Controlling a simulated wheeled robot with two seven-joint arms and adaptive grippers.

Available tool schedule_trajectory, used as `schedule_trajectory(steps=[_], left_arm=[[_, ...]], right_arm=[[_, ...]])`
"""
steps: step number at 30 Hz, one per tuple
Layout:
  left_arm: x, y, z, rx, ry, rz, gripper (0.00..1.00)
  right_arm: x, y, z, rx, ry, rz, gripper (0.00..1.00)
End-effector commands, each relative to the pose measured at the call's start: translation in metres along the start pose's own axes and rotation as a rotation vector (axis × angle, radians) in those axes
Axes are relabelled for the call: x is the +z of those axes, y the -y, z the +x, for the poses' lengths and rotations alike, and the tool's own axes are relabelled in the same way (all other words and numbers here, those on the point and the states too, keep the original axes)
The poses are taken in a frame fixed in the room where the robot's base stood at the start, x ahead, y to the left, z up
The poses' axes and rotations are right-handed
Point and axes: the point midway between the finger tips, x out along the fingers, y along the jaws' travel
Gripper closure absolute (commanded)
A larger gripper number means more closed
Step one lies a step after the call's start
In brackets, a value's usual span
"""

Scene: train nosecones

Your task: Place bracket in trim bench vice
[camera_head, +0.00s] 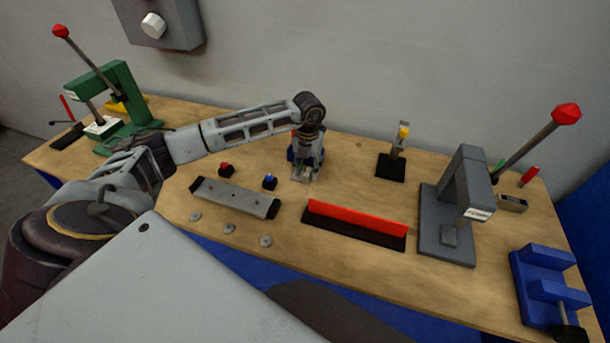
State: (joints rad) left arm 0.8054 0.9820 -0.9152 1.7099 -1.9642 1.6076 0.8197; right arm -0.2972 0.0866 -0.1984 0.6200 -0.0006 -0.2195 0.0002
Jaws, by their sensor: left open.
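A long grey metal bar with holes (235,198), which looks like the bracket, lies on the bench left of centre. A blue bench vice (545,285) stands at the front right corner. My left gripper (305,174) points down over the middle of the bench, behind and right of the bar and apart from it. Its jaws are open. A small blue object (291,154) shows partly behind the gripper; most of it is hidden and I cannot tell what it is. My right gripper is not in view.
A green lever press (112,90) stands at the left, a grey lever press (460,200) at the right. A red strip on a black base (355,222) lies at the front. Red and blue buttons (269,182), grey washers (229,228) and a small yellow-topped stand (398,150) are nearby.

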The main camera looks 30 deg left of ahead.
Motion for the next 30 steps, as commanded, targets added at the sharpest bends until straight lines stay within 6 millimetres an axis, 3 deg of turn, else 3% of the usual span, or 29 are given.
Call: schedule_trajectory(steps=[7, 22, 30], left_arm=[[0.000, 0.000, 0.021, 0.000, 0.000, 0.001, 0.58], [0.000, 0.000, 0.022, 0.000, 0.001, 0.000, 0.58], [0.000, 0.000, 0.022, 0.000, 0.001, 0.000, 0.93]], right_arm=[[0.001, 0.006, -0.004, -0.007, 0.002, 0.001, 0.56], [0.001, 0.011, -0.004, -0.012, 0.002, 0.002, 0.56], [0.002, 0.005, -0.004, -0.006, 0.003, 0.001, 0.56]])
